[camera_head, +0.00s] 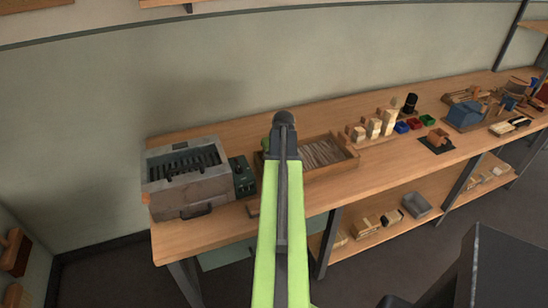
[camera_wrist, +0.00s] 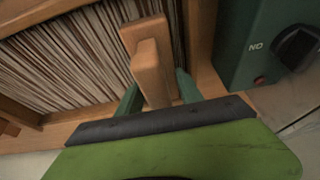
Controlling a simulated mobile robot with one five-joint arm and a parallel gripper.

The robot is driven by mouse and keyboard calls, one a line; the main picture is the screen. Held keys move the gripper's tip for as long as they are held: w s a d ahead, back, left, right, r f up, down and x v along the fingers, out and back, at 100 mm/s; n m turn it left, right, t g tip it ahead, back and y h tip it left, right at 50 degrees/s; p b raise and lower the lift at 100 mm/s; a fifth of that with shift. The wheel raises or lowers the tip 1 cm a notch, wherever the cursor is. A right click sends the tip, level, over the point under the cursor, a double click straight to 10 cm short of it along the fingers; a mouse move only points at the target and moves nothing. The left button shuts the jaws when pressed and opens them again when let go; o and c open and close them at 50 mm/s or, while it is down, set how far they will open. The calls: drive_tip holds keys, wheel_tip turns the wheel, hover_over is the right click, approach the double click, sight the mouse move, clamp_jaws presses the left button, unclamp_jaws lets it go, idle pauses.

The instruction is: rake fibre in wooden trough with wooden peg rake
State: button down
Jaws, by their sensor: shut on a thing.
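The wooden trough (camera_head: 341,167) lies on the workbench and holds a layer of pale, straight fibre (camera_head: 321,153). In the wrist view the fibre (camera_wrist: 62,62) fills the trough, whose near wooden wall (camera_wrist: 62,133) crosses the lower part. The wooden peg rake (camera_wrist: 151,62) is at the trough's right end, a block-like piece with its pegs not visible. My gripper (camera_wrist: 157,92) is shut on the rake, with one green finger on each side of it. In the head view my arm covers the gripper, the rake and the trough's left part.
A grey metal machine (camera_head: 185,175) with a slotted top stands left of the trough. A green control box (camera_head: 243,176) with a black knob is beside it, close to my gripper. Wooden blocks (camera_head: 373,128) and small coloured bins (camera_head: 414,124) stand to the right.

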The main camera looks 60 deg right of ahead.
drive_tip(key=shift+w+a, duration=0.45)
drive_tip(key=shift+a, duration=0.2)
wheel_tip(320, 180, up, 9)
drive_tip(key=p, duration=0.9)
